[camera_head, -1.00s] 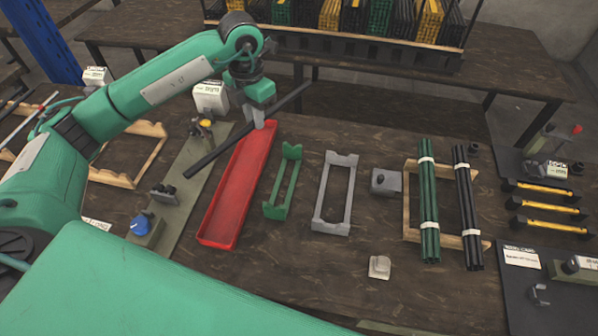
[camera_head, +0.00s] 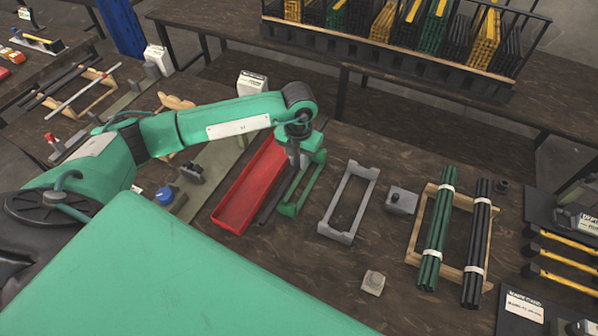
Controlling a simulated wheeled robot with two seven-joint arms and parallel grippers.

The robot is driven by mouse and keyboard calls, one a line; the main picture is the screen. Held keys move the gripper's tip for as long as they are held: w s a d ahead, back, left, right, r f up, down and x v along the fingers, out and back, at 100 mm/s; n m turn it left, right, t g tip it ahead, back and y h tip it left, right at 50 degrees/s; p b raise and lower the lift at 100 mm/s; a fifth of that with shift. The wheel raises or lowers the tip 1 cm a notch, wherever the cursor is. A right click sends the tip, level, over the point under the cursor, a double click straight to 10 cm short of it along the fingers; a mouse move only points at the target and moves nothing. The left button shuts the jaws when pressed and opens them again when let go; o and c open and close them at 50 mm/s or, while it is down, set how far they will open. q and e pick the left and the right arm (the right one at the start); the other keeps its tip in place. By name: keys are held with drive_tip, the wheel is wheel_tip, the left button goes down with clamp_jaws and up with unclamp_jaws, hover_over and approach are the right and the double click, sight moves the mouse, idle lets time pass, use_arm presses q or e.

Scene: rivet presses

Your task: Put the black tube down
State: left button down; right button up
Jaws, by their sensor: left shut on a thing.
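My left gripper (camera_head: 299,163) points down between the red tray (camera_head: 229,217) and the green cradle (camera_head: 288,210). It is shut on the black tube (camera_head: 271,206), whose middle it partly hides. The tube runs lengthwise beside the tray's right wall, close to the cradle's left side. I cannot tell whether the tube touches the table. The red tray looks empty where it shows. My right gripper is out of view.
A grey cradle (camera_head: 322,228) stands empty to the right. Beyond it are a small grey block (camera_head: 401,200) and a wooden rack (camera_head: 412,254) with green (camera_head: 437,230) and black (camera_head: 476,235) tube bundles.

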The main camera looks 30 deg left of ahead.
sight(298, 162)
use_arm(q)
wheel_tip(298, 162, down, 3)
drive_tip(key=shift+f, duration=0.2)
wheel_tip(298, 162, down, 4)
drive_tip(key=shift+f+p, duration=0.15)
drive_tip(key=shift+p, duration=0.55)
drive_tip(key=shift+f, duration=0.1)
drive_tip(key=c, duration=1.4)
unclamp_jaws()
drive_tip(key=shift+o, duration=0.2)
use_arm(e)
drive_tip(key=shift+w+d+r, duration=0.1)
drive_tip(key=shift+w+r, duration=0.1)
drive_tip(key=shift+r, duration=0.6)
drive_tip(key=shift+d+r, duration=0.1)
